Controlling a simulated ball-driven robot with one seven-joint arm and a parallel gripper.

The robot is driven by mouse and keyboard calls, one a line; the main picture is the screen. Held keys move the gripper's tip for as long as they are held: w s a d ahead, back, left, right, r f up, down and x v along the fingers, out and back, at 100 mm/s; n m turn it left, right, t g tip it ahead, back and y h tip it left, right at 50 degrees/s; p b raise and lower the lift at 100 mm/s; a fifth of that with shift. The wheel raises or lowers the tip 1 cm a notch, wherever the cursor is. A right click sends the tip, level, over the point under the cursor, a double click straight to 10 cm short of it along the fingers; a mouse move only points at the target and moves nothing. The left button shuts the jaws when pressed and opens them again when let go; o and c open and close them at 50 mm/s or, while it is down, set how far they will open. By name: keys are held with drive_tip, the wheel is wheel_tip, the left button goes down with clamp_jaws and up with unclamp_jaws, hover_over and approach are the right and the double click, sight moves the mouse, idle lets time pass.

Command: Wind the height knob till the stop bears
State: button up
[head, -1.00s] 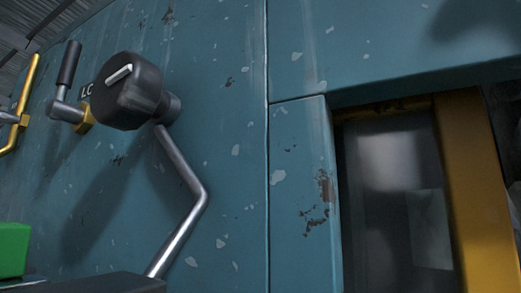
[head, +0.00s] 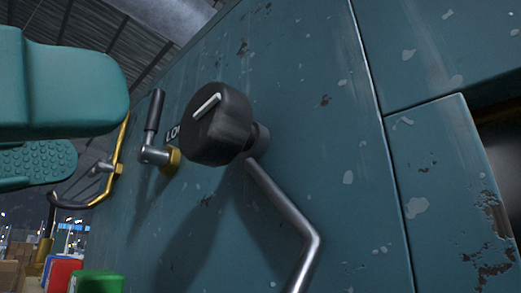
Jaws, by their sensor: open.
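A round black knob (head: 222,130) with a white pointer line on its face stands out from a worn teal panel (head: 340,160). The pointer slants up to the right. A bent metal rod (head: 285,210) runs down from behind the knob. My gripper (head: 100,132) is at the left, with two thick teal fingers apart; the lower one shows a dotted pad. It looks empty, and in the picture it is left of the knob, not touching it. I cannot make out a height stop.
A small crank with a black handle (head: 155,110) and brass collar sits left of the knob, near a partly covered label. A yellow bent bar (head: 118,160) is farther left. Red (head: 62,273) and green (head: 97,282) boxes are at lower left. Panel right of the knob is clear.

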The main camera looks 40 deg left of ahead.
sight(196, 126)
drive_tip(key=p+x, duration=0.4)
drive_tip(key=x, duration=0.5)
drive_tip(key=shift+w+r, duration=0.1)
drive_tip(key=shift+r, duration=0.1)
drive_tip(key=shift+w+d+r, duration=0.1)
drive_tip(key=shift+w+r, duration=0.05)
drive_tip(key=shift+w, duration=0.5)
drive_tip(key=c, duration=1)
drive_tip(key=shift+m, duration=0.3)
